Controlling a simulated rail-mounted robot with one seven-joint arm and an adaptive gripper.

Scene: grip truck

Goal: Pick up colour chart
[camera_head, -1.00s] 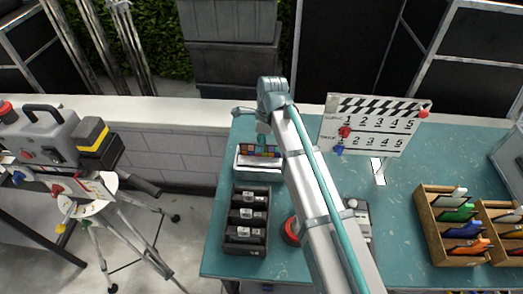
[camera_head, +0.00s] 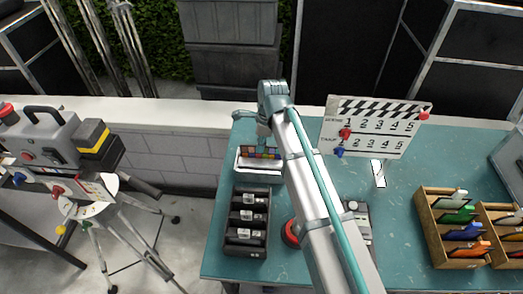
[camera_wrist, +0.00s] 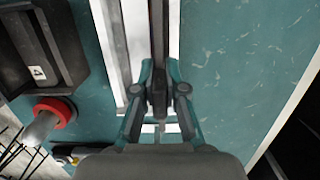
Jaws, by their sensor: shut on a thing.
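The colour chart (camera_head: 260,153), a dark-framed panel with several coloured patches, stands in a white tray (camera_head: 257,168) at the table's back left. My gripper (camera_head: 263,133) comes down on the chart from above and is partly hidden by my arm. In the wrist view my gripper (camera_wrist: 159,107) has its teal fingers shut on the chart (camera_wrist: 158,35), seen edge-on as a thin dark strip. The white tray (camera_wrist: 134,25) lies beneath and around it. I cannot tell whether the chart touches the tray's bottom.
A black compartment box (camera_head: 246,220) stands in front of the tray, with a red round thing (camera_head: 291,232) to its right. A clapperboard (camera_head: 373,128) stands right of my arm. Wooden racks (camera_head: 436,225) are at the right.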

